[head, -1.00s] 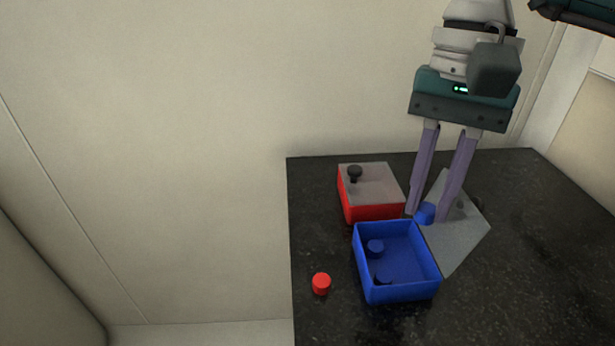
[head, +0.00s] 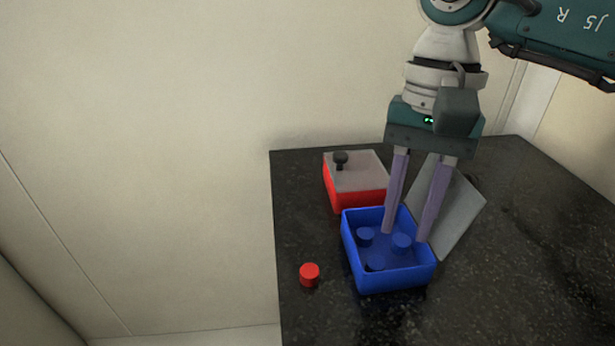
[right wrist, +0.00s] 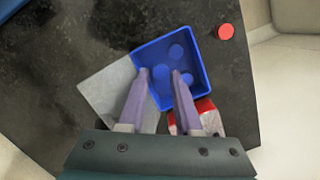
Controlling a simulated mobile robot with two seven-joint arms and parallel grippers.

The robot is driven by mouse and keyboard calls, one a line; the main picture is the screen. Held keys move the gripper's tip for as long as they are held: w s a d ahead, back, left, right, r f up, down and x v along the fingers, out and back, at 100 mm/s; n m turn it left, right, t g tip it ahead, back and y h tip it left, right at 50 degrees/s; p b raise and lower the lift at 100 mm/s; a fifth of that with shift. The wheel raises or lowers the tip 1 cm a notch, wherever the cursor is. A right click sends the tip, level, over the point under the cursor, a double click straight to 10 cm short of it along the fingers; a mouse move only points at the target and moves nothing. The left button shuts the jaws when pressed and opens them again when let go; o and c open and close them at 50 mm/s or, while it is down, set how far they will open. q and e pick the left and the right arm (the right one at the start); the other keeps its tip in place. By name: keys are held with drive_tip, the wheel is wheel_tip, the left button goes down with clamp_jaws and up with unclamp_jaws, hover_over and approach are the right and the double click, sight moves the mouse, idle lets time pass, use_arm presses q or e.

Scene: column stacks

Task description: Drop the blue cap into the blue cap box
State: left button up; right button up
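The blue box (head: 352,262) stands open on the dark counter, and it also shows in the right wrist view (right wrist: 196,62). Several blue caps lie inside. One blue cap (head: 401,243) is in the box below and between the fingertips of my right gripper (head: 406,236). That cap also shows in the right wrist view (right wrist: 160,72). My right gripper is open over the box, its fingers apart from the cap on both sides. My left gripper is out of view.
A red box (head: 355,200) with a grey lid and dark knob stands behind the blue box. A grey lid (head: 460,215) lies tilted at the blue box's right side. A red cap (head: 309,274) sits left near the counter edge. The right counter is clear.

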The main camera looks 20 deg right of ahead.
drive_tip(key=o, duration=0.3)
drive_tip(key=shift+o, duration=0.2)
drive_tip(key=shift+r, duration=0.3)
wheel_tip(320, 180, up, 9)
drive_tip(key=w, duration=0.1)
drive_tip(key=shift+d+r, duration=0.15)
drive_tip(key=shift+d, duration=0.3)
drive_tip(key=shift+w+a, duration=0.15)
